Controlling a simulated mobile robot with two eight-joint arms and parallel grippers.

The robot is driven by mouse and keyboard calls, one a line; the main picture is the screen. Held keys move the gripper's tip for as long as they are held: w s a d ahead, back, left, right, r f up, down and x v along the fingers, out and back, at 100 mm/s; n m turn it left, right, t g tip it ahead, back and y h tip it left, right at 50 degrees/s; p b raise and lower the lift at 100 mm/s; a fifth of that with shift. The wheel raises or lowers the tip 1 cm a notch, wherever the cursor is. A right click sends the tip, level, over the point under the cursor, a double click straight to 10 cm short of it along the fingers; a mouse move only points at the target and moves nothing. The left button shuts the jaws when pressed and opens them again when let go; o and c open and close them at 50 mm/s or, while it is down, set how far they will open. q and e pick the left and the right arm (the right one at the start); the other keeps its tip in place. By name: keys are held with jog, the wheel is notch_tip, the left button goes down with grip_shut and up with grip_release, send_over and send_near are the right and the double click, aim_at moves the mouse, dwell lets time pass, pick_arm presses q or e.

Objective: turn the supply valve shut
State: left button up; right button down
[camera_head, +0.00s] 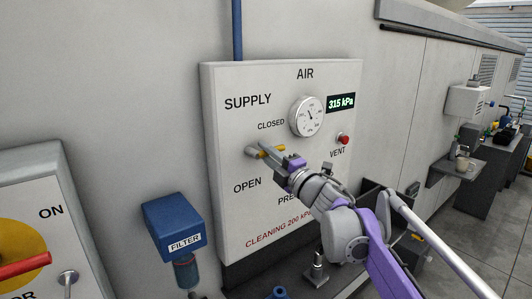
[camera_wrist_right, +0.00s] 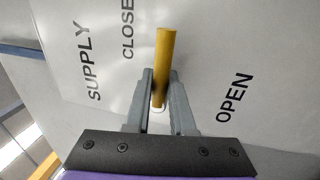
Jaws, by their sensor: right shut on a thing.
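The supply valve has a yellow handle (camera_head: 265,154) on the white air panel, between the labels CLOSED above and OPEN below. My right gripper (camera_head: 268,149) is at the handle, and its fingers hide part of it. In the right wrist view the yellow handle (camera_wrist_right: 165,52) stands between the two grey fingers of my right gripper (camera_wrist_right: 161,82), which are shut on it. CLOSED reads to the left of the handle there and OPEN to its right. My left gripper is not in view.
The air panel (camera_head: 225,85) carries a gauge (camera_head: 307,117), a display (camera_head: 341,102) reading 315 kPa and a red vent button (camera_head: 344,138). A blue filter (camera_head: 172,222) hangs left of the panel. A box with a red lever (camera_head: 25,266) is at far left.

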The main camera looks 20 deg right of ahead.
jog(key=c, duration=0.8)
grip_release()
jog(key=shift+o, duration=0.2)
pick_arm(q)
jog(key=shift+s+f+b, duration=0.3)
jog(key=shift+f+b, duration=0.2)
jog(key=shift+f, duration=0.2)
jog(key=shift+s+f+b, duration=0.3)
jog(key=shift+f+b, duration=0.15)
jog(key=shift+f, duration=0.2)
pick_arm(e)
jog(key=v, duration=1)
jog(key=shift+s+d, duration=0.15)
jog(key=shift+s, duration=0.25)
jog(key=shift+f, duration=0.1)
